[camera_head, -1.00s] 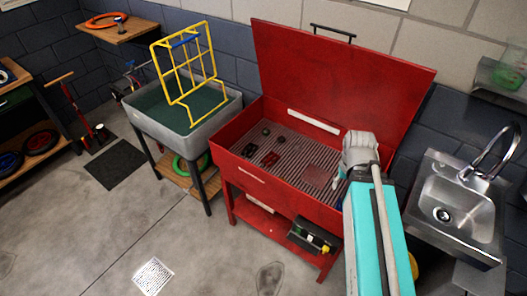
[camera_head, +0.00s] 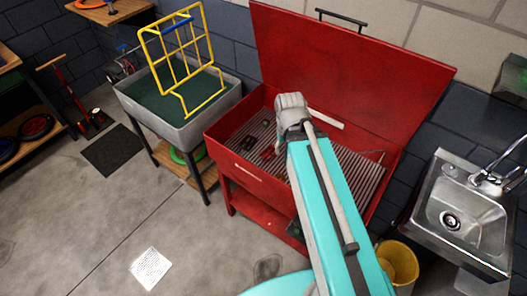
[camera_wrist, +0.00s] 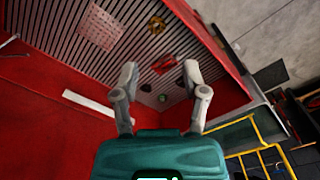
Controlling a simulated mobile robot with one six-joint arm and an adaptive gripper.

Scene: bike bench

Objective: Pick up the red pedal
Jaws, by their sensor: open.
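The red pedal (camera_wrist: 164,64) lies on the ribbed floor of the open red bin in the wrist view, just ahead of and between the fingertips. It shows small in the head view (camera_head: 267,153), left of my arm. My gripper (camera_wrist: 161,68) is open and empty above the bin floor, its two grey fingers spread apart. I see no contact with the pedal. In the head view my wrist hides the fingers.
The red bin (camera_head: 250,171) has a raised lid (camera_head: 350,65). In the wrist view, a brass-coloured round part (camera_wrist: 157,24), a small greenish part (camera_wrist: 162,97) and a flat pinkish square (camera_wrist: 100,27) lie near the pedal. A yellow rack (camera_head: 168,65) stands in the grey tub to the left.

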